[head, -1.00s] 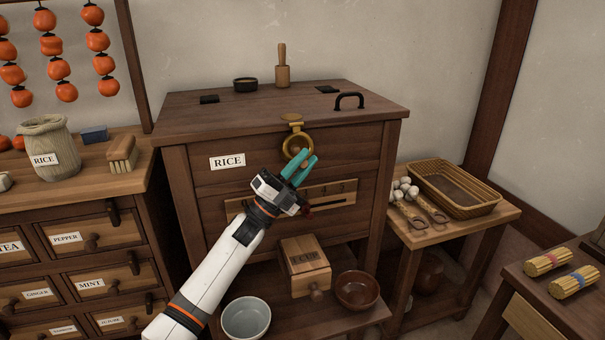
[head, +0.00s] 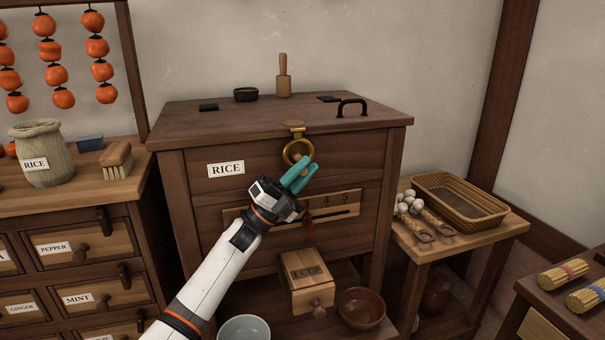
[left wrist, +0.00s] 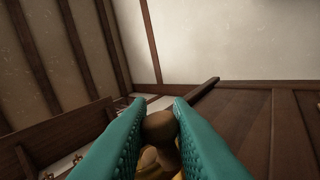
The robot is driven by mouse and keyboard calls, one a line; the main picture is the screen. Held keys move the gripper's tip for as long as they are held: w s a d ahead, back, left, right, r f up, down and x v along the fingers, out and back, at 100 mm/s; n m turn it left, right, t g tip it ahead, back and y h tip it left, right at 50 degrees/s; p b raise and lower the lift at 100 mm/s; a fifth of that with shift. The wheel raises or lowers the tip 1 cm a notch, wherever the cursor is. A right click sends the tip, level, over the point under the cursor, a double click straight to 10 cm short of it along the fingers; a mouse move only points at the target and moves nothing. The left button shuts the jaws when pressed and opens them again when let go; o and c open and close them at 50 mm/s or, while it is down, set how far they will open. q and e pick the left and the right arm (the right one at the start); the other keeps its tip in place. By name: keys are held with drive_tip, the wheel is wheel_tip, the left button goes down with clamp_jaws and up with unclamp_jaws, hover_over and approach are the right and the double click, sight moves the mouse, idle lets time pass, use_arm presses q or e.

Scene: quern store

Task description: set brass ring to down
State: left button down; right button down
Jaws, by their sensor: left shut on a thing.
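The brass ring (head: 286,151) hangs below its brass plate on the front of the dark wooden rice chest (head: 186,205). A small brown rounded peg shows inside the ring's outline. My left gripper (head: 300,172) is at the ring's lower right, its teal fingers partly covering it. In the left wrist view, the fingertips (left wrist: 159,122) are shut on the brown peg (left wrist: 159,126), with yellowish, brass-like parts (left wrist: 149,160) just below. How the peg passes through the ring is hidden. My right gripper is not in view.
A numbered slide scale (head: 345,203) with a red pointer lies just below my gripper. A small wooden box (head: 308,284) and a brown bowl (head: 361,308) stand lower down. A drawer cabinet (head: 60,212) is on the left, and a side table with a basket (head: 460,200) is on the right.

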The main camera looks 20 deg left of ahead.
use_arm(q)
drive_tip(key=c, duration=1.4)
unclamp_jaws()
drive_tip(key=shift+o, duration=0.2)
drive_tip(key=v, duration=1.2)
drive_tip(key=shift+c, duration=0.6)
